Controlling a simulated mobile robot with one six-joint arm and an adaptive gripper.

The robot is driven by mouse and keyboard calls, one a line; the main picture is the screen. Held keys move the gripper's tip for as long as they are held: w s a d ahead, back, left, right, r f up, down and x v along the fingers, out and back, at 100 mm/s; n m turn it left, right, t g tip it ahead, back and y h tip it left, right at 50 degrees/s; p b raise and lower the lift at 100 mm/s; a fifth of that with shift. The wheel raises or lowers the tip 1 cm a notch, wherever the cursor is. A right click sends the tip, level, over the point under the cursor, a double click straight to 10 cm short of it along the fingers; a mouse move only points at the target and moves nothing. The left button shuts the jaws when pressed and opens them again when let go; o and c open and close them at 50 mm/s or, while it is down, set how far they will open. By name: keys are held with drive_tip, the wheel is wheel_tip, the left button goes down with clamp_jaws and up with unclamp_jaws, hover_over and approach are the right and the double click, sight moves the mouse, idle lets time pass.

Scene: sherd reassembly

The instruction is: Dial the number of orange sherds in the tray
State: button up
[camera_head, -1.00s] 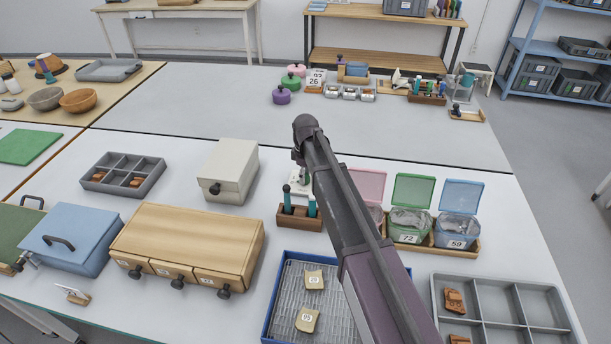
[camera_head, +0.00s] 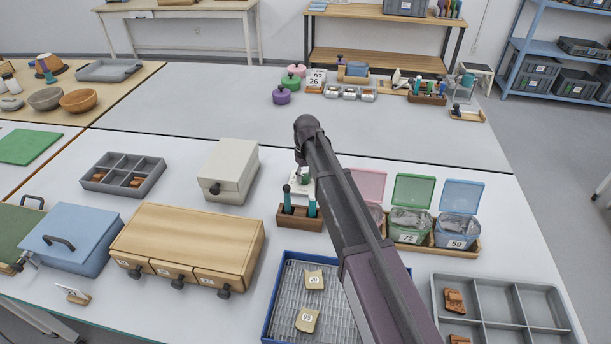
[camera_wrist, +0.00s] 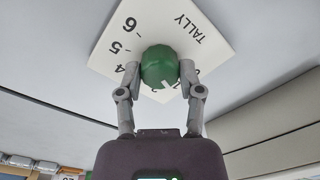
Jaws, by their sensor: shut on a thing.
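The knob's white mark points toward the lower right of the picture, and the number there is hidden. In the head view my arm partly hides the dial. A blue-rimmed tray (camera_head: 268,318) holds two beige, labelled sherds (camera_head: 314,280) (camera_head: 307,320); my arm covers its right part. Orange-brown sherds (camera_head: 454,300) lie in a grey divided tray (camera_head: 497,311) at the lower right.
Another grey divided tray (camera_head: 105,187) with orange-brown pieces stands at the left. Near my arm are a wooden tool block (camera_head: 299,219), a pale box (camera_head: 226,170), a wooden drawer unit (camera_head: 185,238) and lidded bins (camera_head: 410,222). The table strip behind is mostly clear.

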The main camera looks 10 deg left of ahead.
drive_tip(key=m, duration=0.7)
drive_tip(key=shift+s, duration=0.1)
idle(0.5)
drive_tip(key=o, duration=1.1)
drive_tip(key=shift+o, duration=0.2)
drive_tip(key=shift+n, duration=0.3)
